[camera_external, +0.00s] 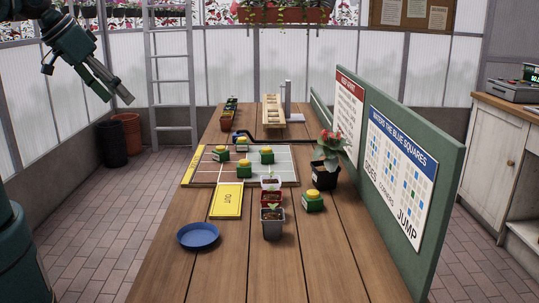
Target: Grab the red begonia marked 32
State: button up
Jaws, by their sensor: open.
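A plant with red flowers and green leaves (329,150) stands upright in a black square pot (324,178) on the wooden table, right of the middle. No number 32 is readable on it. The pot is close to the green board on its right. My gripper (116,97) is at the upper left, raised and well left of the table, far from the plant. Its fingers point down and to the right, open, with nothing between them.
A board game (205,172) with green-and-yellow pieces lies left of the plant. Small pots (273,222) and another green-and-yellow piece (313,201) stand in front of it. A blue dish (198,236) is at front left. A green signboard (448,170) walls the right side.

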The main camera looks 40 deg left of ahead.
jog(key=w+d+m+g, duration=0.1)
jog(key=w+d, duration=0.3)
jog(key=w, duration=0.6)
jog(key=w+d+m+h+b, duration=0.1)
jog(key=w+d, duration=0.3)
jog(key=w, duration=0.6)
jog(key=w+d+m+g, duration=0.1)
jog(key=w+d, duration=0.3)
jog(key=w, duration=0.6)
jog(key=w+d+f+m, duration=0.1)
jog(key=w+d+f, duration=0.7)
jog(key=w+f, duration=0.3)
jog(key=w+d+f+m+g+h+b, duration=0.1)
jog(key=w+d+f+m, duration=0.1)
jog(key=w+d+f, duration=0.6)
jog(key=shift+w+d+f, duration=0.3)
jog(key=shift+w+f, duration=1.05)
jog(key=shift+f, duration=0.25)
jog(key=shift+f, duration=0.1)
